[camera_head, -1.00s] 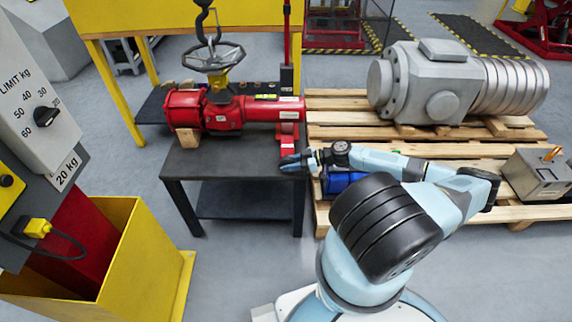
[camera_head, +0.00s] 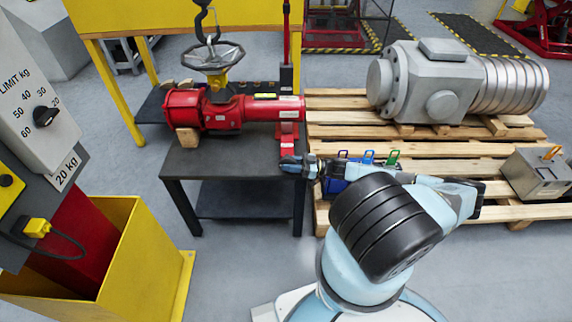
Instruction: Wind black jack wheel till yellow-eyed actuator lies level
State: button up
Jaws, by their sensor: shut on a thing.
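The red actuator (camera_head: 258,110) lies across the dark bench, with a yellow-green spot on top of its right-hand barrel. It looks close to level, but I cannot tell exactly. A black handwheel on a yellow neck (camera_head: 216,78) stands on its left part. A red jack (camera_head: 287,138) stands under the barrel's right end. My gripper (camera_head: 292,164) is at the bench's right edge, just in front of the jack's foot. It is shut on the black jack wheel, which is small and mostly hidden by the fingers.
The bench (camera_head: 215,163) has a wooden block (camera_head: 188,139) under the actuator's left end. A hook (camera_head: 203,20) hangs above the handwheel. A pallet (camera_head: 340,132) to the right carries a large grey machine (camera_head: 440,85), a grey box (camera_head: 540,175) and a blue holder with coloured handles, partly behind my arm.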

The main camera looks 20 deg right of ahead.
jog(key=shift+w+d+f, duration=0.1)
jog(key=shift+w+d, duration=0.1)
jog(key=o, duration=0.8)
jog(key=shift+o, duration=0.4)
jog(key=shift+a, duration=0.1)
jog(key=shift+s, duration=0.1)
jog(key=v, duration=1.3)
jog(key=shift+d+f, duration=0.2)
jog(key=shift+d, duration=0.15)
